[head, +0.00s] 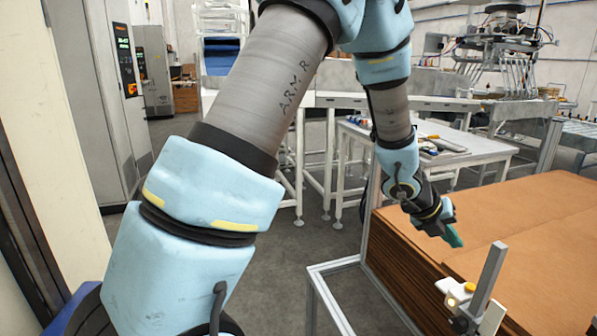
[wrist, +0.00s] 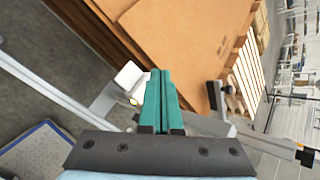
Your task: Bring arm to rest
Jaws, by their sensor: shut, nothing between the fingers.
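My gripper (head: 451,235) is at the end of my arm, in the right half of the head view, above the near edge of the stack of brown sheets. Its green fingers are shut together with nothing between them. In the wrist view my gripper (wrist: 160,75) points up the picture toward the stack's edge. My arm is bent, with its upper part reaching up and its forearm hanging down to the gripper. Its top bend is cut off by the picture's edge.
The stack of brown sheets (head: 520,215) fills the right side. A metal post with a white sensor block (head: 455,290) stands near the gripper. A metal frame (head: 335,270) runs along the stack. A white table (head: 470,155) stands behind, grey cabinets (head: 90,90) at left. Grey floor (head: 280,260) shows between.

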